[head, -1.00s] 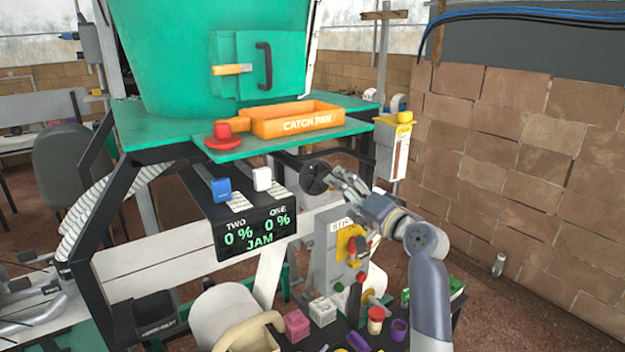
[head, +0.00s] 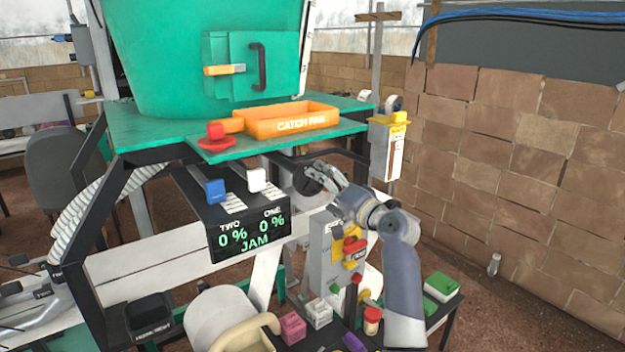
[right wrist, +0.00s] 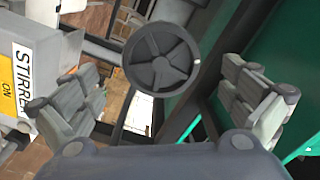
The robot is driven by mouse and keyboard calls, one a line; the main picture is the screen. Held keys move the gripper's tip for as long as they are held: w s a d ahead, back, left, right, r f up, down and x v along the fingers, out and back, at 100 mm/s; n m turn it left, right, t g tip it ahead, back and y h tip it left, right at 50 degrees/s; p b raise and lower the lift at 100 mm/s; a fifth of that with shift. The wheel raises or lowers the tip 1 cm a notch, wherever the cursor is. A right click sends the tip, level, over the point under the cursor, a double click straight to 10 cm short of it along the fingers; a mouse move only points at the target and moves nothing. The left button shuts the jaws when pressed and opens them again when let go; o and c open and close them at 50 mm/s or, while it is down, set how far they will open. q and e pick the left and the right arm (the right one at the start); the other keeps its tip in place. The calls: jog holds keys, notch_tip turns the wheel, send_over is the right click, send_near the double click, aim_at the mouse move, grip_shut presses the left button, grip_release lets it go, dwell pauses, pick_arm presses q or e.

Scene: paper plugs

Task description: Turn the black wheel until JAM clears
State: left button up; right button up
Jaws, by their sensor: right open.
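The black wheel (head: 308,181) sits under the green deck, right of the display panel, partly covered by my right gripper. In the right wrist view the black wheel (right wrist: 160,58) faces me, round with several spokes, between and beyond the open fingers. My right gripper (head: 322,178) is open at the wheel; in the right wrist view its fingers (right wrist: 165,100) stand wide apart on either side, with no contact visible. The display panel (head: 247,231) reads TWO 0 %, ONE 0 % and JAM in green. My left gripper is not in view.
A grey box with a STIRRER label (right wrist: 22,75) stands left of the fingers in the right wrist view. The orange catch pan (head: 300,122) lies on the green deck above. Blue (head: 215,191) and white (head: 257,180) switches sit above the display. A brick wall stands at right.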

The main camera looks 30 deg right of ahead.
aim_at(313, 180)
jog(key=m+p, duration=1.1)
jog(key=m, duration=0.1)
jog(key=shift+m, duration=0.3)
jog(key=m, duration=0.3)
jog(key=shift+m, duration=0.3)
jog(key=m, duration=0.3)
jog(key=shift+m, duration=0.3)
jog(key=m, duration=0.3)
jog(key=shift+m, duration=0.3)
jog(key=shift+w+a+b, duration=0.15)
jog(key=shift+w+b, duration=0.35)
jog(key=shift+w, duration=1.5)
